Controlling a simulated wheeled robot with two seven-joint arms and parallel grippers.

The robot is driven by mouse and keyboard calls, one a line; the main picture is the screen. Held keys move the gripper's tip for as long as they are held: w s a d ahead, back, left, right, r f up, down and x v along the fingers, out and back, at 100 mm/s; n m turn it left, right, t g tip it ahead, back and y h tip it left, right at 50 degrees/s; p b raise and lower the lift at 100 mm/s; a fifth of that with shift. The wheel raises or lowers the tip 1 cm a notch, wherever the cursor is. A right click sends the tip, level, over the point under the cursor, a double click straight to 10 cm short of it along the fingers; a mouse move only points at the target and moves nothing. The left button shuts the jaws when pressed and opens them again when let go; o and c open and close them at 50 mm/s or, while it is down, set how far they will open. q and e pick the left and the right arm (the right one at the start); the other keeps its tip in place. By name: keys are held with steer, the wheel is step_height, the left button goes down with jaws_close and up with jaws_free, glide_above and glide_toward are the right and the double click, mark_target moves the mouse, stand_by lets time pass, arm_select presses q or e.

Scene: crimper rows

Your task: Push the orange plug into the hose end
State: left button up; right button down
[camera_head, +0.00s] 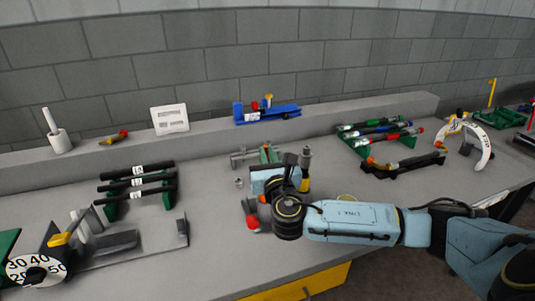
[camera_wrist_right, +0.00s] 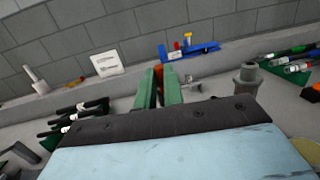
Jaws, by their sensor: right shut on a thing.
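My right gripper (camera_head: 268,154) reaches over the middle of the bench, its green fingers pointing toward the back wall. In the right wrist view its fingers (camera_wrist_right: 158,80) are close together on a small orange-red piece (camera_wrist_right: 159,72), which looks like the orange plug. Most of that piece is hidden between the fingers, and I cannot make it out in the head view. Black hoses (camera_head: 137,181) lie on a green rack at the left. A dark hose with an orange end (camera_head: 374,162) lies in a black cradle at the right. I cannot tell which hose end is meant. My left gripper is not in view.
A grey metal fixture (camera_head: 240,158) stands beside the gripper. A blue fixture (camera_head: 266,113) sits on the back ledge. Hoses with coloured ends (camera_head: 395,136) lie on a right-hand rack. A dial (camera_head: 36,272) stands front left. The bench front centre is mostly clear.

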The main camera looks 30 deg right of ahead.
steer(key=shift+f, duration=0.55)
steer(key=c, duration=1.4)
jaws_free()
steer(key=shift+c, duration=0.2)
steer(key=v, duration=1.3)
steer(key=shift+s, duration=0.2)
steer(key=shift+a, duration=0.1)
